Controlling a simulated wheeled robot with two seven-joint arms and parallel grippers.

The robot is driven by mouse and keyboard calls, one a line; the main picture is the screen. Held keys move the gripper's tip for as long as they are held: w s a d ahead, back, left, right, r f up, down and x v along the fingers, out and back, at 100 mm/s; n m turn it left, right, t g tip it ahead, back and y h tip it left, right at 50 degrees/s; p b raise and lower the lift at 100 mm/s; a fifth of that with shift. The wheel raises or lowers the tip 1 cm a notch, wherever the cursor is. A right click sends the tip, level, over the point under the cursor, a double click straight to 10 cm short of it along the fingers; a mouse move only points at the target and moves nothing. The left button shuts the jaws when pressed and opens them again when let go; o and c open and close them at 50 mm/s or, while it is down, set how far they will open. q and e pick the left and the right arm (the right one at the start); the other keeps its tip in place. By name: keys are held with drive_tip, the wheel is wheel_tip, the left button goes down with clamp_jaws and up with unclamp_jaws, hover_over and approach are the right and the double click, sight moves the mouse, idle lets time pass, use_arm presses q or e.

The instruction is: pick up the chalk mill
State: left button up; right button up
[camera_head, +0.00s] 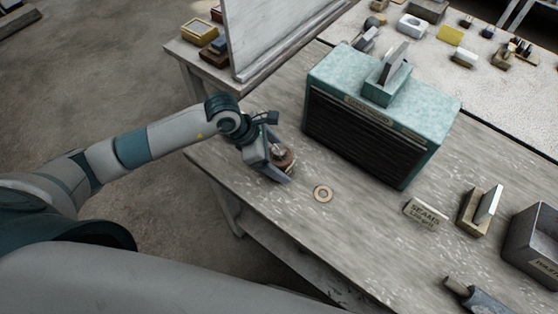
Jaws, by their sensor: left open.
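A small round brown piece with a pale metal part on top, which looks like the chalk mill (284,156), stands near the left edge of the wooden workbench. My left gripper (281,163) reaches it from the left. Its jaws are open, with one finger in front of the mill and the other mostly hidden. The gripper covers part of the mill, and I cannot tell whether the fingers touch it. My right gripper is not in view.
A teal cabinet (350,125) with dark slats stands right of the mill. A pale ring (323,194) lies nearby. A "SEAMS" card (426,213), a block with a plate (478,212) and a grey bin (535,245) are farther right. An upright board (265,35) stands behind.

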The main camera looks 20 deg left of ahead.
sight(278, 150)
use_arm(q)
drive_tip(key=shift+r, duration=0.1)
drive_tip(key=c, duration=1.5)
drive_tip(key=shift+o, duration=0.2)
drive_tip(key=shift+w+r+b, duration=0.1)
drive_tip(key=shift+r+b, duration=0.5)
drive_tip(key=shift+r, duration=0.2)
wheel_tip(278, 150, up, 2)
drive_tip(key=shift+d+r+b, duration=0.1)
drive_tip(key=shift+r+b, duration=0.1)
drive_tip(key=shift+b, duration=0.6)
drive_tip(key=s+d+r, duration=0.6)
drive_tip(key=s+r, duration=0.1)
drive_tip(key=s, duration=0.2)
drive_tip(key=shift+s+d, duration=0.2)
drive_tip(key=shift+s, duration=0.2)
